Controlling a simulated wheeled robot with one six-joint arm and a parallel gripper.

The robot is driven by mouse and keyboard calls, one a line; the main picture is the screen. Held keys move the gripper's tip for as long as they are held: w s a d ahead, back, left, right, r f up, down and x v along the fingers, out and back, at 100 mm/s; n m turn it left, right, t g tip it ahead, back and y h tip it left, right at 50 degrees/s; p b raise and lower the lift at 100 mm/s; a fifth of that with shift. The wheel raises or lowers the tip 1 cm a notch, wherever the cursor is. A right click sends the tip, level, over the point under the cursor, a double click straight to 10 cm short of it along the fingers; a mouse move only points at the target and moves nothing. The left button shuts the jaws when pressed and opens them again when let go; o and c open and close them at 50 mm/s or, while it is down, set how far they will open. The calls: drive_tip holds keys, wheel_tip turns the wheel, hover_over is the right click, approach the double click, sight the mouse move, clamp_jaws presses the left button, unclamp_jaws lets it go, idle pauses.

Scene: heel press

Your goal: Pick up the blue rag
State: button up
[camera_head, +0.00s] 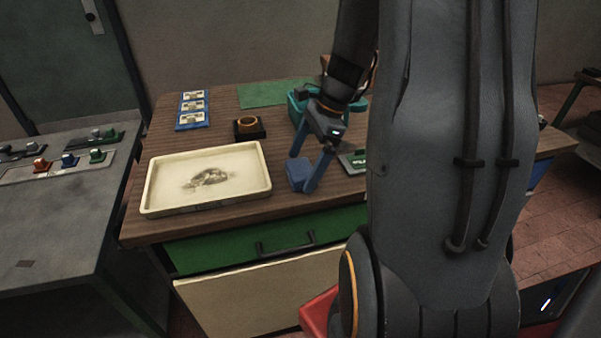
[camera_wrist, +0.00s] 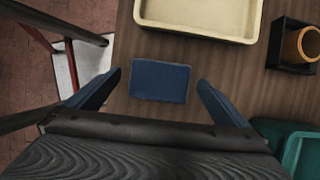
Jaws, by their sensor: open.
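The blue rag (camera_wrist: 159,81) lies flat on the brown wooden bench top as a small folded rectangle in the wrist view. In the head view the rag (camera_head: 297,173) shows beside my fingers, near the front edge of the bench. My gripper (camera_wrist: 158,88) is open, with one blue finger on each side of the rag and a gap to it on both sides. In the head view my gripper (camera_head: 308,165) points down at the rag and partly covers it. I cannot tell how high the fingertips are above the bench.
A cream tray (camera_head: 154,192) with a dark stain lies left of the rag. A black holder (camera_wrist: 283,61) with a round tan thing and a teal bin (camera_wrist: 292,151) stand close by. Blue cards (camera_head: 192,121) and a green mat (camera_head: 262,94) lie farther back.

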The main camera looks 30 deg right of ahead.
sight(304, 168)
drive_tip(key=c, duration=1.1)
wheel_tip(304, 168, up, 10)
drive_tip(key=shift+r+b, duration=0.1)
drive_tip(key=shift+b, duration=0.45)
